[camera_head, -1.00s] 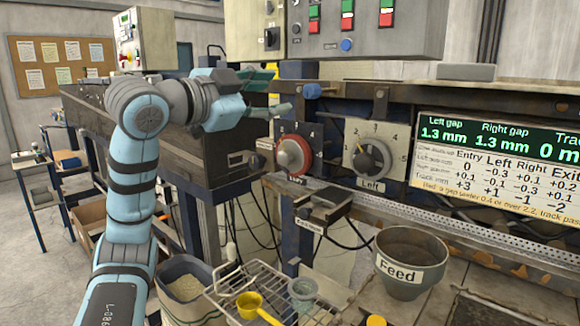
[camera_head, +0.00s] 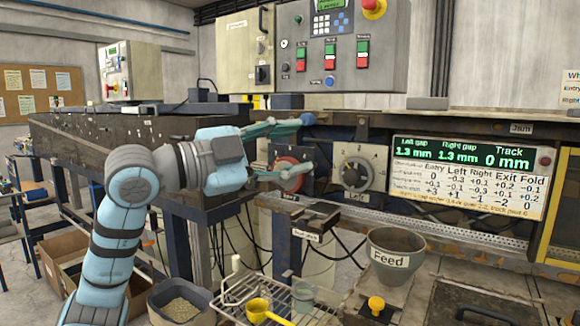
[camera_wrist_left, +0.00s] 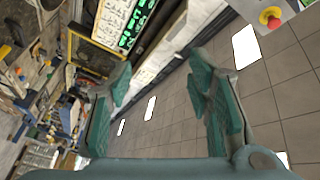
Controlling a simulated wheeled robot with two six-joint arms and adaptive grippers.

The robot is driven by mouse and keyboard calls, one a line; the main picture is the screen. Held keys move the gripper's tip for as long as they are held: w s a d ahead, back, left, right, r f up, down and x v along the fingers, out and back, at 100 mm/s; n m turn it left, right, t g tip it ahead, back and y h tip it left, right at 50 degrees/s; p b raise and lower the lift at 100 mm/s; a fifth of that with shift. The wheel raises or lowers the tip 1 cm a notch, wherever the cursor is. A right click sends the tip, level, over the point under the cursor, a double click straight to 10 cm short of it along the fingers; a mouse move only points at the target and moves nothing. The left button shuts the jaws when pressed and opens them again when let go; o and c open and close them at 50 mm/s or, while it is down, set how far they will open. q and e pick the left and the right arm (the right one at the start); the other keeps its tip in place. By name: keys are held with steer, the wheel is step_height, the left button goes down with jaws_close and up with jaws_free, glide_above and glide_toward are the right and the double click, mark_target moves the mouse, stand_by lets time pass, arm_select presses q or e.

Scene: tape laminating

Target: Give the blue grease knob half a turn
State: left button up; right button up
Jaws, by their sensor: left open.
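The blue grease knob (camera_head: 308,118) sits on the dark machine rail, above and between the red-ringed dial and the grey left dial. My left gripper (camera_head: 302,147) is open and empty in the head view, its fingers pointing right. Its upper fingertip is close beside the knob; whether it touches cannot be told. Its lower finger crosses in front of the red-ringed dial (camera_head: 286,172) and partly hides it. In the left wrist view the open fingers (camera_wrist_left: 160,75) have only floor and panel between them, and I cannot make out the knob. My right gripper is out of view.
The grey left dial (camera_head: 358,171) is just right of the lower finger. A gap display (camera_head: 470,153) hangs further right. A control panel (camera_head: 350,50) with buttons is above. Below are a Feed funnel (camera_head: 394,262), a wire rack (camera_head: 268,295) and a yellow scoop (camera_head: 258,310).

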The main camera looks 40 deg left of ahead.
arm_select(q)
steer(key=d+m+h, duration=0.1)
steer(key=d+f+g+h, duration=0.1)
steer(key=d, duration=0.1)
steer(key=d+m+h, duration=0.1)
steer(key=shift+w+d+f+m, duration=0.1)
steer(key=shift+d+f+m, duration=0.15)
steer(key=shift+f+m, duration=0.05)
